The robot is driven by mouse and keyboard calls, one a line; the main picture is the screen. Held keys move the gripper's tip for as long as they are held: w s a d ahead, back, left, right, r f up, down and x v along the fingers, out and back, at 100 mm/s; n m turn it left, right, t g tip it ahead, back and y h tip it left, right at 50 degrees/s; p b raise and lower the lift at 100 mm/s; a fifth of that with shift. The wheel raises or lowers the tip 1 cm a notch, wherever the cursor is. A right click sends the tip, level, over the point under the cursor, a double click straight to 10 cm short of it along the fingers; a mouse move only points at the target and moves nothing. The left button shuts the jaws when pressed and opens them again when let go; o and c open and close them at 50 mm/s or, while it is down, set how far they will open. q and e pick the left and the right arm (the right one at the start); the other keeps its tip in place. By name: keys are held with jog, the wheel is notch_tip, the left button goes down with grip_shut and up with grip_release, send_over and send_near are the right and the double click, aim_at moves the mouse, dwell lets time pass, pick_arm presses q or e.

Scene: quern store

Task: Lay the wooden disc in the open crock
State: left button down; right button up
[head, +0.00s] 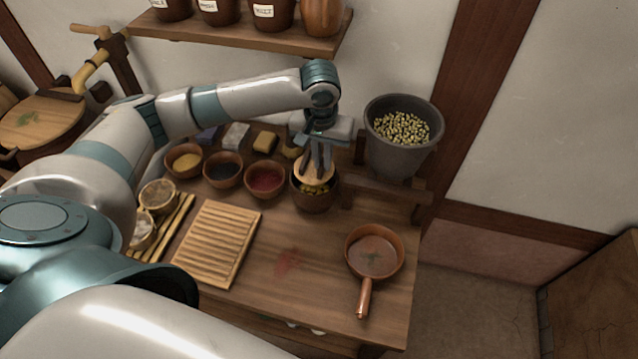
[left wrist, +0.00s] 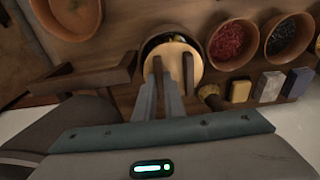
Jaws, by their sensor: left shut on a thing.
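The pale wooden disc (head: 301,172) is at the mouth of the dark brown open crock (head: 314,204), at the back of the table. My left gripper (head: 316,178) points down and is shut on the disc. Yellowish contents show in the crock below the disc's near edge, so the disc does not hide the whole mouth. In the left wrist view the disc (left wrist: 173,60) lies over most of the crock's opening, and the crock's dark rim (left wrist: 146,45) shows around part of it. I cannot tell whether the disc touches the rim. My right gripper is not in view.
Bowls of red (head: 265,178), dark (head: 223,170) and yellow (head: 184,160) stuff stand left of the crock. A grey bucket (head: 390,154) stands close on its right.

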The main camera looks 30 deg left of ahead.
aim_at(323, 172)
pick_arm(q)
jog(key=shift+f+p, duration=0.4)
jog(key=shift+f, duration=2)
jog(key=shift+f+p, duration=0.4)
jog(key=shift+f, duration=1.45)
jog(key=shift+f, duration=0.35)
jog(key=c, duration=2.1)
grip_release()
jog(key=shift+r, duration=0.1)
jog(key=shift+r, duration=0.45)
jog(key=r, duration=0.4)
jog(key=s+r+b, duration=0.1)
jog(key=r, duration=0.2)
jog(key=r+b, duration=0.1)
jog(key=r, duration=0.3)
jog(key=shift+s+d+r, duration=0.15)
jog(key=shift+s+r, duration=0.05)
jog(key=shift+r, duration=0.1)
